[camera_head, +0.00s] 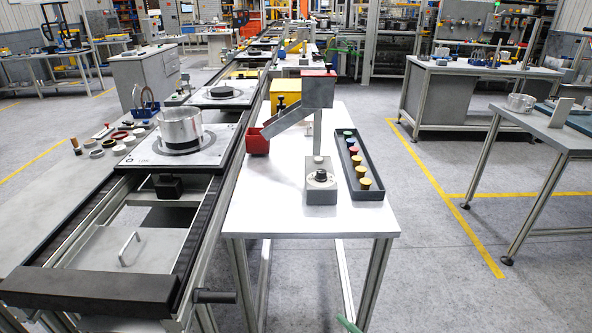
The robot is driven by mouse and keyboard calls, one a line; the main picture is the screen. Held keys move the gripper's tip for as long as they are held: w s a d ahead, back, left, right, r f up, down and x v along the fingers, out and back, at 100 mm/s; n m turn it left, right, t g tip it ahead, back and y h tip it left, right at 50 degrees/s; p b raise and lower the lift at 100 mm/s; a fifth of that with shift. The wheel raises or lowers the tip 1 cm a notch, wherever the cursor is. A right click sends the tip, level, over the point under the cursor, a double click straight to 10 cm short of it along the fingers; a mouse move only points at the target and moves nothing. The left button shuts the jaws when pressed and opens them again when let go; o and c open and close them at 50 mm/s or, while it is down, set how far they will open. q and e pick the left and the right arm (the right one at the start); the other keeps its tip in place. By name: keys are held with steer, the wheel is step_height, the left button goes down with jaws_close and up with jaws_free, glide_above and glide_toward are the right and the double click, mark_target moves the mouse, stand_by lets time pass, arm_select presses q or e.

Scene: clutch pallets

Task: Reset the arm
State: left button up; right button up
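Neither of my arms nor grippers shows in the head view. A conveyor line (95,288) runs away from me on the left. Farther along the line, another pallet (223,97) carries a flat dark disc.
A white table (275,205) stands right of the line. It holds a grey chute (290,122), a red bin (257,141), a control box with a knob (321,187) and a dark tray (352,150) of coloured pieces. A workbench (540,126) stands at right. Floor between is clear.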

arm_select(q)
steer(key=w+r+p, duration=0.2)
steer(key=r, duration=0.1)
steer(key=shift+w+a+r+t, duration=0.1)
steer(key=shift+r+t, duration=0.05)
steer(key=shift+t, duration=0.25)
arm_select(e)
steer(key=s+d+f+m+g+h, duration=0.2)
steer(key=s+d+f+m+h, duration=0.2)
steer(key=s, duration=0.4)
steer(key=s+d+f+m+g+h, duration=0.2)
steer(key=s+d+f+m+h, duration=0.1)
steer(key=s, duration=0.6)
steer(key=s+d+f+m+g+h, duration=0.1)
steer(key=s+d+f+m+h, duration=0.3)
steer(key=s+f+m, duration=0.3)
steer(key=shift+s+d+f+g+h, duration=0.3)
steer(key=shift+s+d+f+g, duration=0.15)
steer(key=shift+s+f, duration=0.25)
steer(key=shift+w, duration=0.1)
